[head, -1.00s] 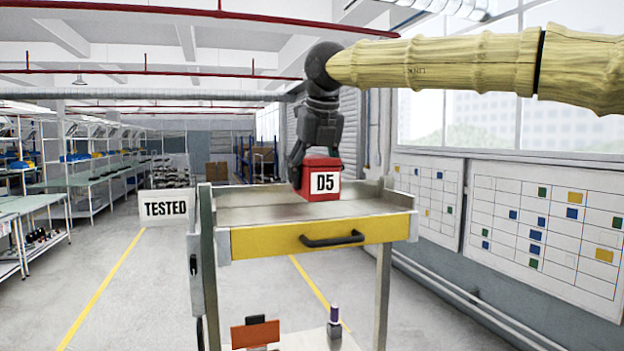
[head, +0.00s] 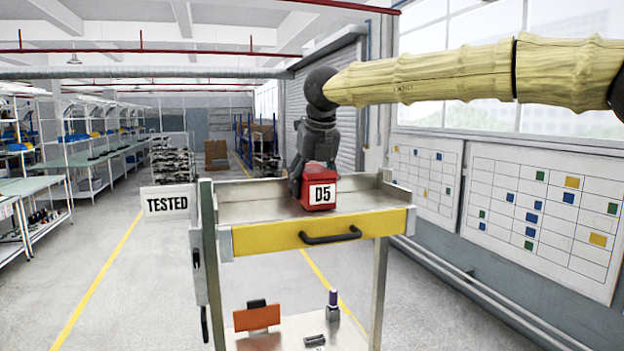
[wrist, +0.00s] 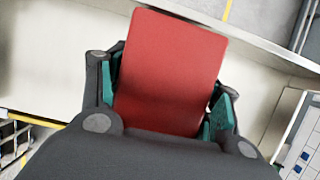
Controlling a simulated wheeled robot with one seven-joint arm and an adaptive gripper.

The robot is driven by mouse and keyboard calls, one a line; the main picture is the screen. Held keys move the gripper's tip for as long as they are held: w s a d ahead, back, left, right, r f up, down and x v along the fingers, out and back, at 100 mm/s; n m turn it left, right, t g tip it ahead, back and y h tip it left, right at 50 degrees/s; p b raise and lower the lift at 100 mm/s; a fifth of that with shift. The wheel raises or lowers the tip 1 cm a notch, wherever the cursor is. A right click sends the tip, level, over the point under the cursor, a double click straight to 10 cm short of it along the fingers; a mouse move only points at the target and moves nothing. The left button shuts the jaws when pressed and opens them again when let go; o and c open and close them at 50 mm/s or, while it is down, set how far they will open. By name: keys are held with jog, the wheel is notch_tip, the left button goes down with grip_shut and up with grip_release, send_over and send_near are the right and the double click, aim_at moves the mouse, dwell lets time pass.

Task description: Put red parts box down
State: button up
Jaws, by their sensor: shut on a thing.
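The red parts box (head: 319,190) with a white D5 label is upright at the trolley's top tray (head: 255,208). Its lower edge appears at the tray surface, but I cannot tell whether it touches. My gripper (head: 316,172) comes down from above and is shut on the box. In the wrist view, the red box (wrist: 172,72) fills the middle between my gripper's two fingers (wrist: 165,105). The box's underside is hidden.
A yellow drawer front (head: 270,237) with a black handle is below the tray. A TESTED sign (head: 166,201) is at the trolley's left. The tray is bare on both sides of the box. A lower shelf (head: 290,330) holds several small items.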

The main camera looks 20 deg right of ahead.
jog(key=shift+f, duration=0.15)
jog(key=o, duration=1.3)
jog(key=b+v, duration=0.4)
jog(key=v, duration=0.8)
